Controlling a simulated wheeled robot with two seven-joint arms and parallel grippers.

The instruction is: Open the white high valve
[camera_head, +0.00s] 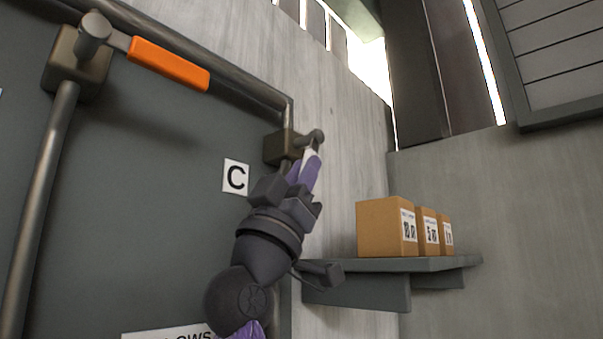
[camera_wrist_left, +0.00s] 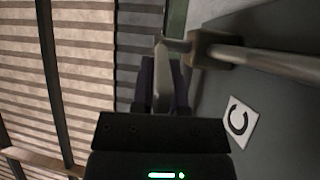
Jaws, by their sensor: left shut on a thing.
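The white valve handle (camera_head: 310,155) hangs down from its dark valve body (camera_head: 281,147) at the right end of the pipe, beside the "C" label (camera_head: 236,177). My left gripper (camera_head: 305,172) comes up from below, its purple fingers shut on the handle. In the left wrist view the pale handle (camera_wrist_left: 162,78) lies between the two fingers of the left gripper (camera_wrist_left: 164,88) and joins the valve stem. The fingers hide part of the handle. My right gripper is not in view.
An orange-handled valve (camera_head: 168,64) sits on the pipe at the upper left. Several cardboard boxes (camera_head: 385,228) stand on a grey wall shelf (camera_head: 362,290), to the right of my left arm. The dark panel (camera_head: 160,190) lies to the left.

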